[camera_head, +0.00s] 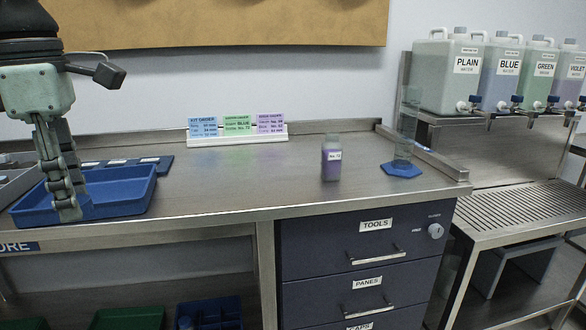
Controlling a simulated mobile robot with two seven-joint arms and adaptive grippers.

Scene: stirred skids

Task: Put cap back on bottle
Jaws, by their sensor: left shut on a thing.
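A small clear bottle (332,160) with purple liquid and a white label stands upright on the steel worktop, right of the middle. Its top looks pale and see-through, and I make out no cap on it. The gripper is well to the left of the bottle. My right gripper is out of view.
A card holder (237,138) stands at the back. Several water jugs with taps (451,75) sit on the right shelf. The worktop (250,180) between tray and bottle is clear.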

